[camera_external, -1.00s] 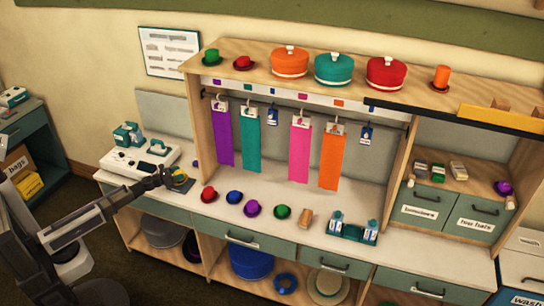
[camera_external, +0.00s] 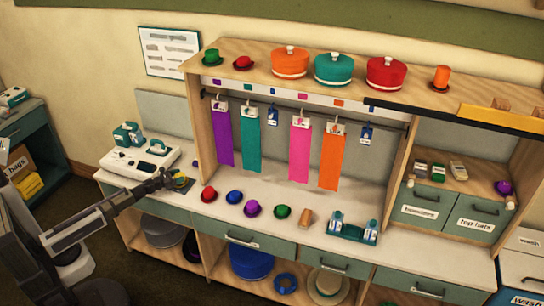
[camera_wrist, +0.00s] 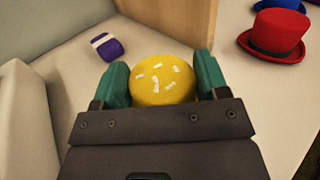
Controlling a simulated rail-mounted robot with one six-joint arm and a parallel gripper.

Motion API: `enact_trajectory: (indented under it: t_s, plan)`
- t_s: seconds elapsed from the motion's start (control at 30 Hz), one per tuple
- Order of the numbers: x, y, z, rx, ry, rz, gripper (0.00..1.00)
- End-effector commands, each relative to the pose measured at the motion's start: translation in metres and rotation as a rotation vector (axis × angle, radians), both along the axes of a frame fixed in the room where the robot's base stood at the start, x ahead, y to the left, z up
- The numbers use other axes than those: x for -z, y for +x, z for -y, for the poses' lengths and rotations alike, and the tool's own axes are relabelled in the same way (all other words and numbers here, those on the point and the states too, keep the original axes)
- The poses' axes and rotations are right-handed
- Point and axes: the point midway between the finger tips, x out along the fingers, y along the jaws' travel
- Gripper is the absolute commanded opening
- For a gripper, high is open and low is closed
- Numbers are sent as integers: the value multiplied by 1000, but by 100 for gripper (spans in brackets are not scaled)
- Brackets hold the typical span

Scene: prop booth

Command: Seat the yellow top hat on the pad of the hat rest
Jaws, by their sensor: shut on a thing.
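My gripper (camera_wrist: 162,82) has its two teal fingers on either side of a round yellow thing (camera_wrist: 162,92) with pale marks on top, and is shut on it. I take it for the yellow top hat; its brim is hidden.
A red top hat (camera_wrist: 272,36) stands nearby to the right. Small blue (camera_external: 234,197), purple (camera_external: 252,208) and green (camera_external: 282,212) hats line the counter. A white machine (camera_external: 140,160) is at left, and a purple-and-white item (camera_wrist: 107,46) lies behind. A wooden divider (camera_wrist: 175,25) rises beyond my gripper.

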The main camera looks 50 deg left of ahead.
Motion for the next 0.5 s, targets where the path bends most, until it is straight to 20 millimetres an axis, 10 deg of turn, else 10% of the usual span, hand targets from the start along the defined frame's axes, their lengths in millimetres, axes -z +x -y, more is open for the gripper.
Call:
enact_trajectory:
  t_s: [0.43,0.5]
  plan:
    - [5,0,0,0,0,0,45]
    - [5,0,0,0,0,0,72]
